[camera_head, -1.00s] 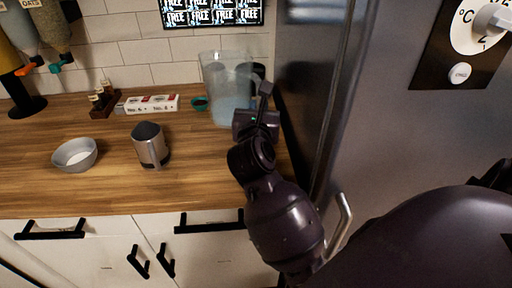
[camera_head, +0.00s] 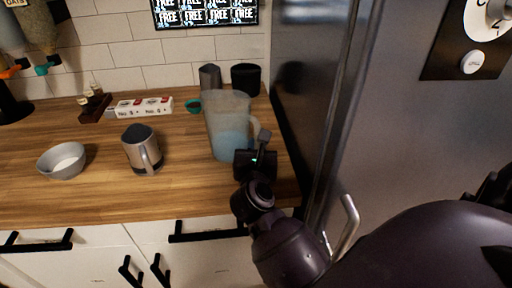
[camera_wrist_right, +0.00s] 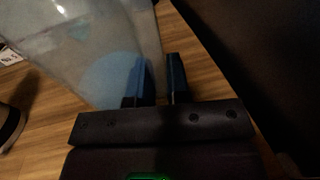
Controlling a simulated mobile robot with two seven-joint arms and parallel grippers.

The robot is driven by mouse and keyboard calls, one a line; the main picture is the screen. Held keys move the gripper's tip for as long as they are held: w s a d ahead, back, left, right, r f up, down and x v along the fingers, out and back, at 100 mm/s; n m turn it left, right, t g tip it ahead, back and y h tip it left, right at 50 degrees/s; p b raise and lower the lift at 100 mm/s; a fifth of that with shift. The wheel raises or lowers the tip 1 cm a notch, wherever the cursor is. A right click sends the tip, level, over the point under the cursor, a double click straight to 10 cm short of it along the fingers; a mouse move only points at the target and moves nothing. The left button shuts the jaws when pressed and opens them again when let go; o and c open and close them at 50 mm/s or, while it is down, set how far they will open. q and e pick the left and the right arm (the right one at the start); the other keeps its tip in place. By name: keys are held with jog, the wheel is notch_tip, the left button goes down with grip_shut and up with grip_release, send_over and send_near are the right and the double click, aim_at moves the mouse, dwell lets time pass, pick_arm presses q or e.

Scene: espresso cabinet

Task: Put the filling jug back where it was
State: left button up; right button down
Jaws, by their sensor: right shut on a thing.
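The filling jug (camera_head: 227,112) is a tall translucent jug with blue liquid in its lower part. It is upright at the right end of the counter, near the fridge side. I cannot tell whether its base touches the wood. My right gripper (camera_head: 259,140) is at the jug's handle side and shut on it. In the right wrist view, the jug (camera_wrist_right: 90,45) fills the upper left beside the two dark fingers of my right gripper (camera_wrist_right: 161,78). The grip on the handle is too dark to see clearly. My left gripper is not in view.
Behind the jug stand a black canister (camera_head: 246,78) and a grey cup (camera_head: 209,77). A steel milk pitcher (camera_head: 142,152) and grey bowl (camera_head: 62,161) stand left. A fridge (camera_head: 318,90) bounds the counter right. Bare wood (camera_head: 190,165) lies between pitcher and jug.

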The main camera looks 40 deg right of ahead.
jog(key=shift+f, duration=0.1)
jog(key=c, duration=1.1)
grip_release()
